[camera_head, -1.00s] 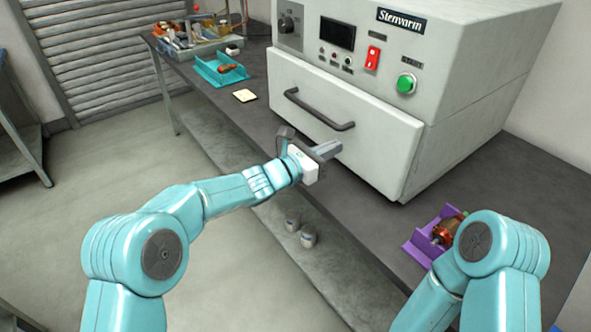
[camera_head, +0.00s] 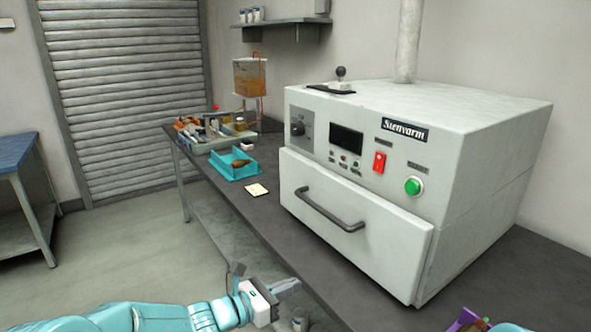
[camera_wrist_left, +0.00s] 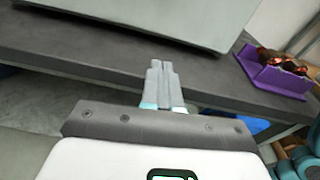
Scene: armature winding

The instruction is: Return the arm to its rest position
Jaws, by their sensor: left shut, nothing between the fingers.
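My left gripper (camera_head: 284,287) is at the bottom of the head view, in front of the bench edge and below the machine's drawer. Its fingers are shut with nothing between them; they also show shut in the left wrist view (camera_wrist_left: 162,82). My left arm lies low along the bottom edge of the head view. My right gripper is not in view.
A white Stenvarm machine (camera_head: 465,175) with a closed drawer (camera_head: 345,235) stands on the grey bench (camera_head: 245,212). A purple holder (camera_wrist_left: 270,75) with a copper-wound part (camera_wrist_left: 283,60) sits at the right.

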